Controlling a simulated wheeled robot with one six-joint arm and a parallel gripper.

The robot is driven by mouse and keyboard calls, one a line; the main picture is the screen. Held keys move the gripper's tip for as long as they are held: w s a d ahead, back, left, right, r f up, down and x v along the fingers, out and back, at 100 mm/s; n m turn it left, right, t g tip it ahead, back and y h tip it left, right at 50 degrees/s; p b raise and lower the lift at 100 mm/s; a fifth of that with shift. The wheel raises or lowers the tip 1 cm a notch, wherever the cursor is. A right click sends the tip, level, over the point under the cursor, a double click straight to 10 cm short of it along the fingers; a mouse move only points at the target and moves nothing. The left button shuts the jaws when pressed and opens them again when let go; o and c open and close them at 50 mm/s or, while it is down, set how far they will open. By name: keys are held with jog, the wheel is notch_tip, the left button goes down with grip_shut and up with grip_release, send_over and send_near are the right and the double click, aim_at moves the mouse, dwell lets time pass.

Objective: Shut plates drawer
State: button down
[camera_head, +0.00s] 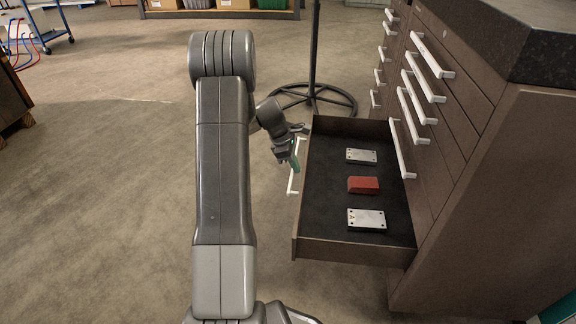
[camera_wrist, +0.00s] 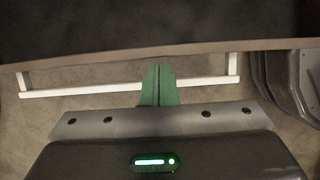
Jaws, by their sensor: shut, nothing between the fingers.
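The plates drawer (camera_head: 310,243) stands pulled out from the brown cabinet on the right in the head view. Two grey metal plates, one far (camera_head: 361,156) and one near (camera_head: 366,219), lie in it with a red block (camera_head: 363,185) between them. Its white bar handle (camera_head: 293,181) is on the drawer's left-facing front and also shows in the wrist view (camera_wrist: 70,90). My gripper (camera_head: 297,166) is at the handle, outside the drawer front.
The cabinet (camera_head: 480,190) has several other drawers with white handles, which look closed. A dark stand with a round base (camera_head: 345,104) is on the floor beyond the drawer.

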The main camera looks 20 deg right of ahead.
jog(key=shift+d, duration=0.1)
dwell(0.3)
jog(key=s+d+p, duration=0.4)
jog(key=s+d, duration=0.3)
jog(key=d, duration=0.5)
jog(key=s+d+p, duration=0.5)
jog(key=s+d, duration=0.3)
jog(key=d, duration=0.4)
jog(key=shift+d, duration=0.2)
